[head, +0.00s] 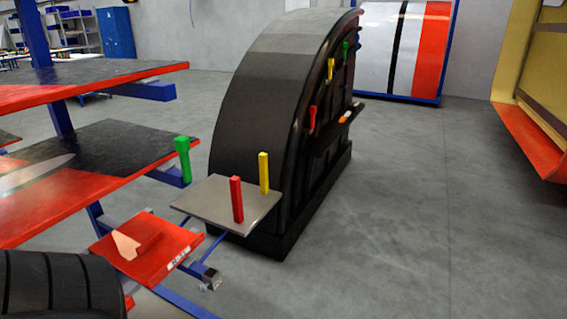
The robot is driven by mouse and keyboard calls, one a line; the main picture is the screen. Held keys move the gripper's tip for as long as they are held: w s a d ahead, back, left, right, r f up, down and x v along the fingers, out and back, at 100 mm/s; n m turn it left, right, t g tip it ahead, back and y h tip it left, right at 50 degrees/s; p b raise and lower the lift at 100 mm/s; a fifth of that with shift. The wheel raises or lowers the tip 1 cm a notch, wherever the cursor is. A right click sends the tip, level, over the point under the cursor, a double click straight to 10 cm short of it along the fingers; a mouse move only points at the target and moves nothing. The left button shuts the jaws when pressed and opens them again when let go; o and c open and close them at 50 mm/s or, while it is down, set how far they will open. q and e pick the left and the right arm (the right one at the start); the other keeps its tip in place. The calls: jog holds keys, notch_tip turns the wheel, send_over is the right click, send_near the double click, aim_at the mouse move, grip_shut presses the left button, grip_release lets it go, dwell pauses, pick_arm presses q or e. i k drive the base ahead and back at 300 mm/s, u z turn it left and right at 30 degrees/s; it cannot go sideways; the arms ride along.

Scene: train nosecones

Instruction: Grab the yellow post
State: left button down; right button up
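The yellow post (263,172) stands upright on a small grey plate (208,203), near the plate's right back edge. A red post (237,199) stands upright on the same plate, in front of it and slightly left. The yellow post looks unobstructed, with the black nosecone behind it. Neither of my grippers can be made out in the head view.
A green-headed post (182,158) is by the end of the red and black shelf rack (110,148). A red tray (150,250) sits below the plate. The large black nosecone (255,110) carries small coloured handles. Grey floor (410,220) is clear at right.

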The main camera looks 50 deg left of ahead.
aim_at(263, 157)
jog(key=u, duration=0.8)
jog(key=i, duration=1.25)
jog(key=u, duration=1.3)
